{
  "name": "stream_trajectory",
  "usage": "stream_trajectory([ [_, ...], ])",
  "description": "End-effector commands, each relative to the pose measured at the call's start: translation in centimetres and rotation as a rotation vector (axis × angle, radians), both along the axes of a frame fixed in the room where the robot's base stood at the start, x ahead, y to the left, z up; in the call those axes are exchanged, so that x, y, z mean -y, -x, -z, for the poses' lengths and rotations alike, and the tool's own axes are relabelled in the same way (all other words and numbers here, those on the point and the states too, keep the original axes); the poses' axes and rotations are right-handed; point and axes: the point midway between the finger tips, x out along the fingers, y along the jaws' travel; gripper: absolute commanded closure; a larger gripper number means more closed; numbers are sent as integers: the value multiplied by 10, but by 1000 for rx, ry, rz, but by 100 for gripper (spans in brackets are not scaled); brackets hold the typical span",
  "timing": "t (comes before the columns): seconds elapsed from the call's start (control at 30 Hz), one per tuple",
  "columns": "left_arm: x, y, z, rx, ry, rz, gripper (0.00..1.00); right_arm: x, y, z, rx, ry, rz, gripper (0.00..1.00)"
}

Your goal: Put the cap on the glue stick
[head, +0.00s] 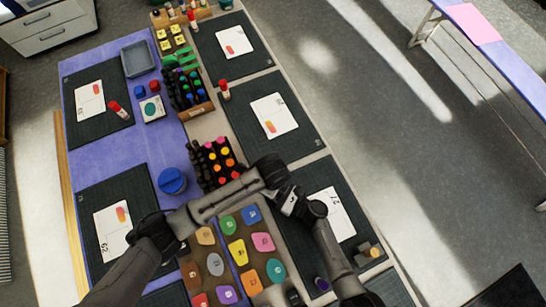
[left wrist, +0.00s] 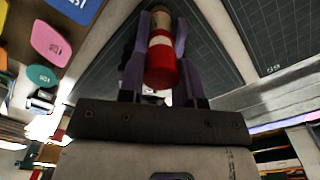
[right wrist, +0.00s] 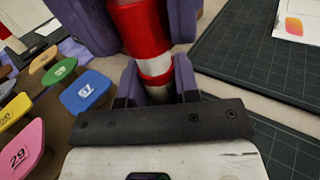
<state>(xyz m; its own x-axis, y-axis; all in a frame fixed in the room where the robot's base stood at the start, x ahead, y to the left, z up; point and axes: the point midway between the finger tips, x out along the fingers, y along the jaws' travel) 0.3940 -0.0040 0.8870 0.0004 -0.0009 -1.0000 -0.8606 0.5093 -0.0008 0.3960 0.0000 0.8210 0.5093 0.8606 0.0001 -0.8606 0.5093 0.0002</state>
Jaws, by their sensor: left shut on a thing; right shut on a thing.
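My left gripper (left wrist: 162,45) is shut on a red cap (left wrist: 162,68), whose round end faces the camera in the left wrist view. A pale band and a tan part lie beyond it. My right gripper (right wrist: 157,75) is shut on the red and white glue stick (right wrist: 158,92) in the right wrist view. A wider red part is in line above it there, between purple fingers. The pieces look lined up and close; I cannot tell whether they touch or how far the cap is on. In the head view my arms meet near the right-hand mats, hiding both pieces.
Below the arms are a marker rack (head: 215,165), numbered coloured pieces (head: 262,242) and dark mats (head: 270,115) with cards. A blue round container (head: 172,181) stands left of the rack. Other red and white sticks (head: 223,88) stand farther off.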

Motion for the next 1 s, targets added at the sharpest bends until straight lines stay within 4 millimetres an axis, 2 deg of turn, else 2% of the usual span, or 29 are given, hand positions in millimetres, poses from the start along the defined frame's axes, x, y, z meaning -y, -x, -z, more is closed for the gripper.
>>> stream_trajectory([
  [0.13, 0, 0, 6, 0, -1, -1, 90, 0, 0, 0, 0, 0, 0, 100],
  [1.0, 0, 0, 12, -1, -1, 0, 90, 0, 0, 0, 0, 0, 0, 100],
])
